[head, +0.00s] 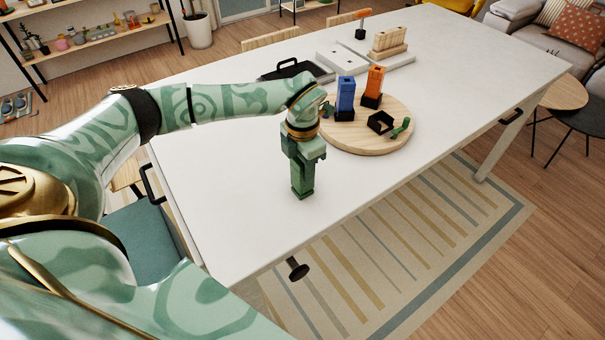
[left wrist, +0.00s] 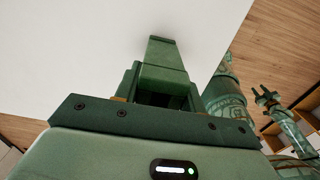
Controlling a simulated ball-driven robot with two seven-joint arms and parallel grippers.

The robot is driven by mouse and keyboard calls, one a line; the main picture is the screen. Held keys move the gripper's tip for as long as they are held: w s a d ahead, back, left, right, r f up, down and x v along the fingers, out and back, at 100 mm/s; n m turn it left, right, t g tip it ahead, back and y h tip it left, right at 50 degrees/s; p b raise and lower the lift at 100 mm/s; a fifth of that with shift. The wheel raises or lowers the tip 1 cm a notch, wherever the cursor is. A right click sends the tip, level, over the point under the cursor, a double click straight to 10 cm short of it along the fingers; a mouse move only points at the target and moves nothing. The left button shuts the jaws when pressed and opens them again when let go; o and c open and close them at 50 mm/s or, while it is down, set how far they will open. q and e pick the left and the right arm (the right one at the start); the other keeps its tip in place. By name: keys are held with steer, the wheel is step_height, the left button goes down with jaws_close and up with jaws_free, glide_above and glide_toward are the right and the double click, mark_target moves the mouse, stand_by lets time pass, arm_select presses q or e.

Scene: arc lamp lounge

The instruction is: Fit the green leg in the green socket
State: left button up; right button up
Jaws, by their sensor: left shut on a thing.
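My left gripper (head: 303,157) is shut on the green leg (head: 302,182), a square block pointing down, above or at the near part of the white table; whether it touches is unclear. The leg also shows in the left wrist view (left wrist: 165,60). A dark, open, empty-looking socket (head: 380,122) with a green piece (head: 401,128) beside it sits on the round wooden board (head: 350,142), right of and beyond the gripper. My right gripper (left wrist: 267,97) seems to show small in the left wrist view; its fingers are too small to judge.
A blue leg (head: 345,95) and an orange leg (head: 375,82) stand upright in dark bases on the board. Another small green piece (head: 327,109) lies at its left. A black tray (head: 292,69) and a wooden block rack (head: 389,42) are farther back. The near white tabletop (head: 235,190) is clear.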

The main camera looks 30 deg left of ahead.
arm_select(q)
steer(key=shift+w+r, duration=0.1)
steer(key=shift+r, duration=0.55)
steer(key=s+a+r+p, duration=0.1)
steer(key=s+a+r, duration=0.1)
steer(key=a+r, duration=0.9)
steer(key=a, duration=0.3)
steer(key=shift+r, duration=0.35)
